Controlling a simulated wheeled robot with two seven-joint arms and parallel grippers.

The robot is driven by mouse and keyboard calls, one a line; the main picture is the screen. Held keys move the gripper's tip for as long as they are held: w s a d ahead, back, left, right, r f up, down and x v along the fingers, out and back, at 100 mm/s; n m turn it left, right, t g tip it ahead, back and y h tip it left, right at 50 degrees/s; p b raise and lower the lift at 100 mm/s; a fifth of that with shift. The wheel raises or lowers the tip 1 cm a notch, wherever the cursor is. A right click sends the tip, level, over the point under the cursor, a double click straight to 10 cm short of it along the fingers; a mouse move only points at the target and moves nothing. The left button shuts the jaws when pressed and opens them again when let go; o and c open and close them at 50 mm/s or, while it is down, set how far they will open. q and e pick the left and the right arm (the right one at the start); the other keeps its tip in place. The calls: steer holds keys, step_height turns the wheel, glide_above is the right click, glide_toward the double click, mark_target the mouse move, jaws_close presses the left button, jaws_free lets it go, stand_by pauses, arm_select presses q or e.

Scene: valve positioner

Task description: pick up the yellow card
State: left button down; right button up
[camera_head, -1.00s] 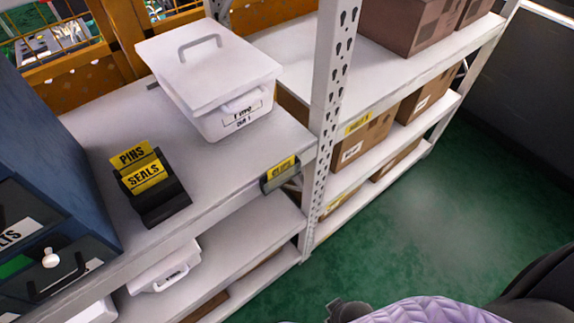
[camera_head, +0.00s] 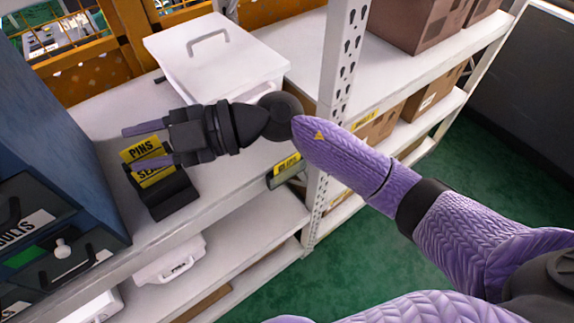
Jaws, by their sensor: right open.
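Two yellow cards stand in a black holder (camera_head: 167,194) on the upper shelf. The rear card, marked PINS (camera_head: 142,150), and the front card, marked SEALS (camera_head: 156,177), are partly covered by my right gripper. My right gripper (camera_head: 131,148) is open, its two purple fingers pointing left, over the cards from the camera's side. One finger crosses above the PINS card and the other crosses the SEALS card's top. I cannot tell whether they touch. Another yellow card (camera_head: 287,165) sits in a clip on the shelf's front edge. My left gripper is not in view.
A white lidded bin (camera_head: 214,62) stands behind my right gripper. Blue drawers (camera_head: 45,130) stand close at the left. A perforated metal post (camera_head: 343,75) rises beside my right forearm. Brown boxes (camera_head: 405,25) are on the right shelves.

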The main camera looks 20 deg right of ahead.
steer(key=w+d+f+g+h, duration=0.2)
steer(key=d+f+h, duration=0.2)
steer(key=f+h, duration=0.25)
steer(key=m+t+h, duration=0.1)
steer(key=m+h, duration=0.3)
steer(key=h, duration=0.7)
glide_above(285, 161)
steer(key=w, duration=0.1)
steer(key=f, duration=0.3)
steer(key=f+b, duration=0.1)
steer(key=f, duration=0.3)
steer(key=s+f+b, duration=0.1)
steer(key=f, duration=0.2)
steer(key=shift+f, duration=0.2)
steer(key=shift+r, duration=0.1)
steer(key=shift+c, duration=0.2)
jaws_close()
